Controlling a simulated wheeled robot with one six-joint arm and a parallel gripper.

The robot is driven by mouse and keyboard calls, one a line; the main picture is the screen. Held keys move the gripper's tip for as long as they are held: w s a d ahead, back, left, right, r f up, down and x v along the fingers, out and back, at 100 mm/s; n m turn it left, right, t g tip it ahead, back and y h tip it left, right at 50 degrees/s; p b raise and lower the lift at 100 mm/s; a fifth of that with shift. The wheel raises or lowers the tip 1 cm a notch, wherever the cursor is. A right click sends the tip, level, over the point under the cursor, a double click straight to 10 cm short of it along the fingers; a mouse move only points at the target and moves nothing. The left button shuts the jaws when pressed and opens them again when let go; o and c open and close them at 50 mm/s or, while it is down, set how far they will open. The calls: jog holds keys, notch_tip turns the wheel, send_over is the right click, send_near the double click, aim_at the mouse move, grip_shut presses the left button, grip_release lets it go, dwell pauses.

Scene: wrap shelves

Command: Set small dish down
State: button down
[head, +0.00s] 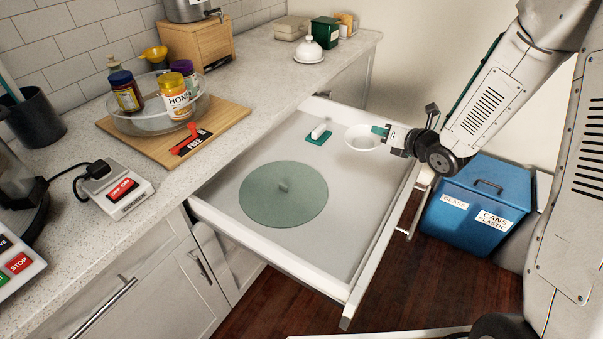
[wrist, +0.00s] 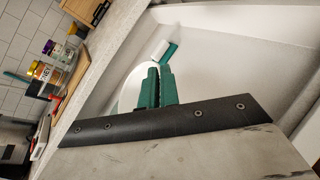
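A small white dish (head: 362,142) is at the tip of my gripper (head: 381,131), over the back right part of the open drawer. The green fingers overlap its right rim and look closed on it. In the wrist view the dish (wrist: 128,97) shows to the left of the green fingers (wrist: 158,76), partly hidden behind them. The dish looks roughly level and empty. I cannot tell how far its bottom is above the drawer floor.
The white drawer (head: 345,293) holds a round green lid-like disc (head: 262,207) with a knob and a small green-and-white item (head: 318,135). Bare drawer floor lies between them. The counter (head: 255,75) is on the left; a blue bin (head: 480,200) stands right.

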aim_at(367, 147)
jog(key=a+n, duration=0.1)
jog(key=s+a+n+g+y, duration=0.1)
jog(key=s+a+n+y, duration=0.1)
jog(key=shift+a+r+g, duration=0.15)
jog(key=shift+r+g, duration=0.15)
jog(key=shift+s+a+n+g, duration=0.1)
jog(key=shift+a+n+g, duration=0.25)
jog(key=shift+n, duration=0.25)
jog(key=w+d+f, duration=0.2)
jog(key=w+d, duration=0.1)
jog(key=w, duration=0.4)
jog(key=w+d+f, duration=0.3)
jog(key=w, duration=0.4)
jog(key=shift+y, duration=0.3)
jog(key=shift+d+f, duration=0.1)
jog(key=shift+f, duration=0.55)
jog(key=c, duration=1.6)
grip_release()
